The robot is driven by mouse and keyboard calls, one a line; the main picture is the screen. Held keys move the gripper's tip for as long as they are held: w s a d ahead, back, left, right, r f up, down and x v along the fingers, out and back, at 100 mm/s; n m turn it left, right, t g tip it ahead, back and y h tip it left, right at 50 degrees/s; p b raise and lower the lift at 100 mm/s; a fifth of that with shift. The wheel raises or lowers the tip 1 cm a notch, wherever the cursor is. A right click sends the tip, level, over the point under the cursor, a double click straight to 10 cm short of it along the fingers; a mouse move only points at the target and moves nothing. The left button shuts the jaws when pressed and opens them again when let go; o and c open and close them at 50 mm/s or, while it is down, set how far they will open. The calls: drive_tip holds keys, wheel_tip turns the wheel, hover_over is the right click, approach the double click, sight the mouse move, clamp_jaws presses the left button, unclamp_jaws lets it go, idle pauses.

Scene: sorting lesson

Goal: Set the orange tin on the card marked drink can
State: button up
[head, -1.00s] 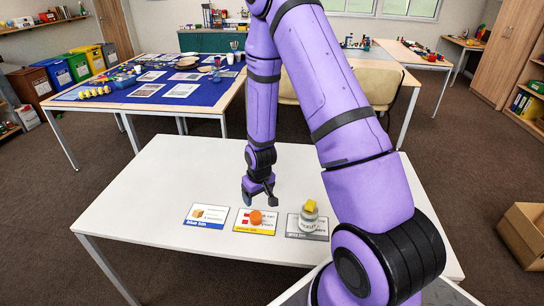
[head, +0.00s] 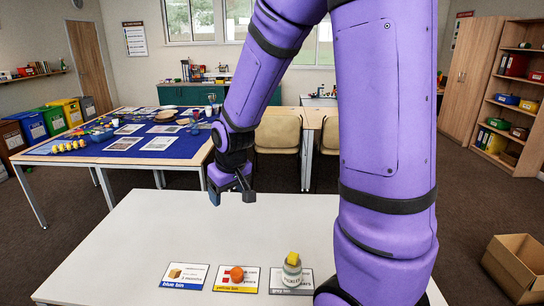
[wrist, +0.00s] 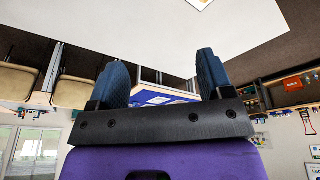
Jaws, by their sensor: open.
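A small orange round thing (head: 237,273), which looks like the orange tin, rests on the middle card (head: 222,286). That card has a yellow strip reading "yellow bin"; its smaller print is too small to read, and the tin covers part of it. My gripper (head: 231,197) is open and empty, raised above the table's far side, well apart from the tin. In the wrist view its two blue fingers (wrist: 160,76) stand wide apart with nothing between them.
A "blue bin" card (head: 185,274) lies left. The white table (head: 150,230) is otherwise clear. A blue-topped table (head: 80,155) stands behind; an open cardboard box (head: 515,268) sits right.

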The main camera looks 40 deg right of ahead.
drive_tip(key=s+a+r+t, duration=0.1)
drive_tip(key=s+a+r, duration=0.1)
drive_tip(key=s+r, duration=0.7)
drive_tip(key=s+a+r+t, duration=0.1)
drive_tip(key=s+a+r, duration=0.1)
drive_tip(key=s+r, duration=0.7)
drive_tip(key=s, duration=0.2)
drive_tip(key=shift+s, duration=0.4)
